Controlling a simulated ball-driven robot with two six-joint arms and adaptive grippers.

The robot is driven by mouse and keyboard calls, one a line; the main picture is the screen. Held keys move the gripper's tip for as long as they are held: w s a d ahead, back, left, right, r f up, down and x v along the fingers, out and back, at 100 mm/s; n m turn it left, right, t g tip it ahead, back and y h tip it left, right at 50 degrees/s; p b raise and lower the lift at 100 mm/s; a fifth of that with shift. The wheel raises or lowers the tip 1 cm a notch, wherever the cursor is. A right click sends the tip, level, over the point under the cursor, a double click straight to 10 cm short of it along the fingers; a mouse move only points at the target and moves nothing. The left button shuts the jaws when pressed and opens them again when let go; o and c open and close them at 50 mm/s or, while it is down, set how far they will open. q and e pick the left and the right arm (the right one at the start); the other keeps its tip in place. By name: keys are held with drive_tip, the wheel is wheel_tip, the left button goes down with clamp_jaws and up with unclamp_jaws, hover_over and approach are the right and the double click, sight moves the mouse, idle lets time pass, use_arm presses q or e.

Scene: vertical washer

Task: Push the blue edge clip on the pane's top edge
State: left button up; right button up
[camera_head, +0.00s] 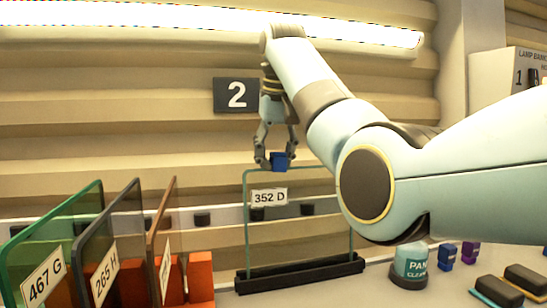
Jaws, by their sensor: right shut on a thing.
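A clear pane labelled 352 D (300,235) stands upright in a black base (300,274) in the middle of the view. A blue edge clip (280,163) is at the pane's top edge, left of its middle. My right gripper (277,164) points down from above and is shut on the blue clip. I cannot tell how far the clip sits over the edge. My right arm hides the pane's upper right corner. My left gripper is not in view.
Green-framed pane 467 G (45,262), grey-framed pane 265 H (110,255) and a brown-framed pane (167,245) stand at the left by orange blocks (200,278). A pane cleaner container (410,265), blue clip (447,256) and purple clip (469,252) stand right.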

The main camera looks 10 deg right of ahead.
drive_tip(key=shift+d+f, duration=0.2)
drive_tip(key=shift+f, duration=0.1)
drive_tip(key=o, duration=0.8)
drive_tip(key=shift+s, duration=0.1)
drive_tip(key=o, duration=0.5)
drive_tip(key=shift+d, duration=0.3)
drive_tip(key=shift+c, duration=0.2)
drive_tip(key=shift+a, duration=0.1)
drive_tip(key=shift+a+r, duration=0.15)
drive_tip(key=shift+a, duration=0.05)
